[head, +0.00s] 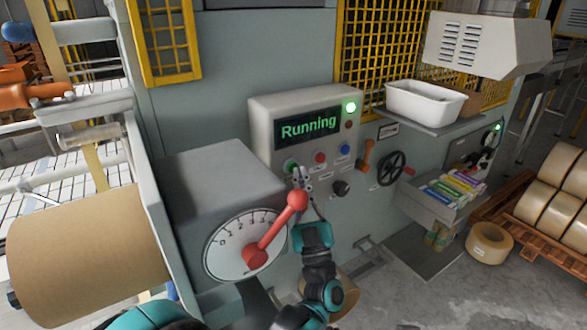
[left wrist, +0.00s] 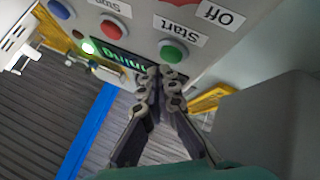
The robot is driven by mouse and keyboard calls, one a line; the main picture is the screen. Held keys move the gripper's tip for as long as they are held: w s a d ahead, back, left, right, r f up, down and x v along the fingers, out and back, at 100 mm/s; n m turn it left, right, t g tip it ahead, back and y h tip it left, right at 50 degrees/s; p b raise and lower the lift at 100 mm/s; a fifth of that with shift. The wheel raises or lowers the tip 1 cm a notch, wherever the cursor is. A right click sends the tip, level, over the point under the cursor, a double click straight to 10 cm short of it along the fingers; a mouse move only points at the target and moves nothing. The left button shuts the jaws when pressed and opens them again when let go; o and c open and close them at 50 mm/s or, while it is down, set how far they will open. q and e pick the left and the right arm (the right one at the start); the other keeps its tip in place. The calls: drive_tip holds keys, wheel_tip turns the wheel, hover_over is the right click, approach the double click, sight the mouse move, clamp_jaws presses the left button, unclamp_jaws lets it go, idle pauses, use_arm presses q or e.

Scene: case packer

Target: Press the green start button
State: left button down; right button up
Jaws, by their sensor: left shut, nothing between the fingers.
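The green start button (head: 291,165) is on the front of the grey control box, left of the red one. In the left wrist view the green button (left wrist: 172,52) shows beside its "Start" label. My left gripper (head: 300,174) is shut and empty, with its fingertips close in front of the panel beside the green button. In the left wrist view the fingertips (left wrist: 162,73) lie just below the button in the picture. I cannot tell whether they touch it. The display (head: 309,126) reads "Running" and a green lamp (head: 350,106) is lit. My right gripper is not in view.
A red button (head: 320,157) and a blue button (head: 345,149) sit right of the green one. A red lever (head: 276,231) on a dial box stands close to my left gripper. A black handwheel (head: 391,169) and a white bin (head: 425,102) are further right.

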use_arm(q)
drive_tip(key=shift+s+d, duration=0.1)
drive_tip(key=shift+s, duration=0.05)
drive_tip(key=s+d, duration=0.1)
drive_tip(key=s, duration=0.1)
drive_tip(key=s+d, duration=0.2)
idle(0.5)
idle(0.6)
